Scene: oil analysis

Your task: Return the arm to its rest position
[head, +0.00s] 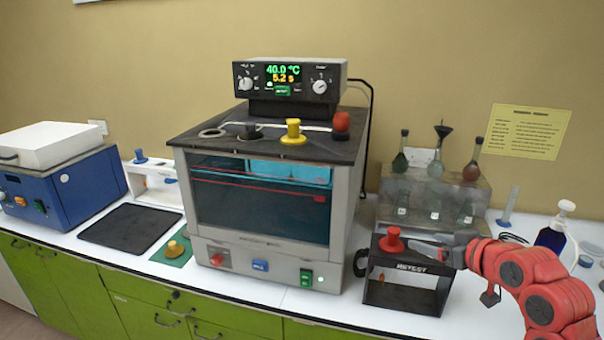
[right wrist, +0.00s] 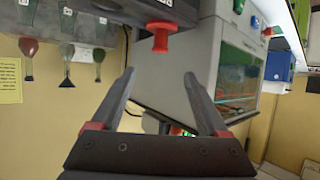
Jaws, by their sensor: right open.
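My right arm (head: 530,275) is red and grey and comes in from the right in the head view, reaching over the counter. Its gripper (head: 428,250) is beside a red knob-shaped piece (head: 392,240) on top of a black box-shaped stand (head: 405,292). In the right wrist view, which looks upside down, the two dark fingers (right wrist: 158,80) are spread with nothing between them. The red piece (right wrist: 161,36) shows beyond the fingertips, apart from them. My left gripper is in neither view.
A large bath with a display (head: 283,74) stands left of the stand. A flask rack (head: 465,190) is behind the gripper, and a wash bottle (head: 556,230) stands close behind the arm. A dark mat (head: 130,228) and a blue machine (head: 75,195) are further left.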

